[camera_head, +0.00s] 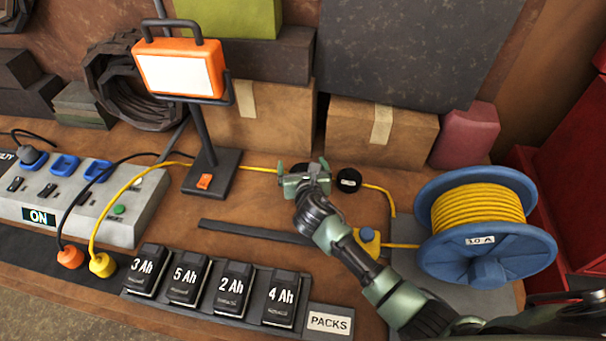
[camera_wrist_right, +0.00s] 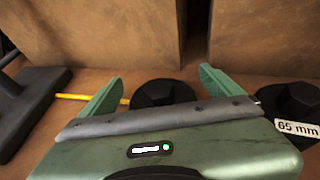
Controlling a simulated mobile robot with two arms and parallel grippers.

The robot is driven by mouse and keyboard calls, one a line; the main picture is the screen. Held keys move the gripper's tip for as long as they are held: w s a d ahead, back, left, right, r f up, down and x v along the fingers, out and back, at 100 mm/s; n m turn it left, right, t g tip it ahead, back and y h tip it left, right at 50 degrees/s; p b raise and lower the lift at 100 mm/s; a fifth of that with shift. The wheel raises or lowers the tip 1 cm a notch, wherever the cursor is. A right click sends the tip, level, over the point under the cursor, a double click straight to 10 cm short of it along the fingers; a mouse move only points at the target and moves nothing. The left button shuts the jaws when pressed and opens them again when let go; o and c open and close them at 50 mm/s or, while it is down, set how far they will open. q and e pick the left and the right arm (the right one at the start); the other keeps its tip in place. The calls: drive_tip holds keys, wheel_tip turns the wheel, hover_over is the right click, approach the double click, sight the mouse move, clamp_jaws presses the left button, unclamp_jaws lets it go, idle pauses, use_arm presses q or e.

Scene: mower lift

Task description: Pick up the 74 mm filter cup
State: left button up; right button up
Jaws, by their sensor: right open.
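My right gripper (camera_head: 303,167) is open over the bench, its green fingers pointing toward the cardboard boxes. In the right wrist view a round black cup (camera_wrist_right: 163,92) stands just ahead, between the lines of the two open fingers (camera_wrist_right: 160,78). Its lower front is hidden by my gripper body and no label on it shows, so I cannot read its size. A second black cup (camera_wrist_right: 290,97) with a "65 mm" label stands to the right, outside the fingers. This cup also shows in the head view (camera_head: 348,180), right of my gripper. My left gripper is out of view.
Cardboard boxes (camera_head: 380,135) stand close behind the cups. A work lamp (camera_head: 185,70) stands to the left, a blue cable reel (camera_head: 480,225) to the right. A yellow cable (camera_head: 255,169) runs along the bench. Battery packs (camera_head: 187,278) and a power strip (camera_head: 120,205) lie in front and left.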

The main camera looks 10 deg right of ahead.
drive_tip(key=shift+w+f, duration=0.1)
drive_tip(key=shift+w, duration=0.15)
drive_tip(key=c, duration=1.7)
drive_tip(key=shift+s, duration=0.1)
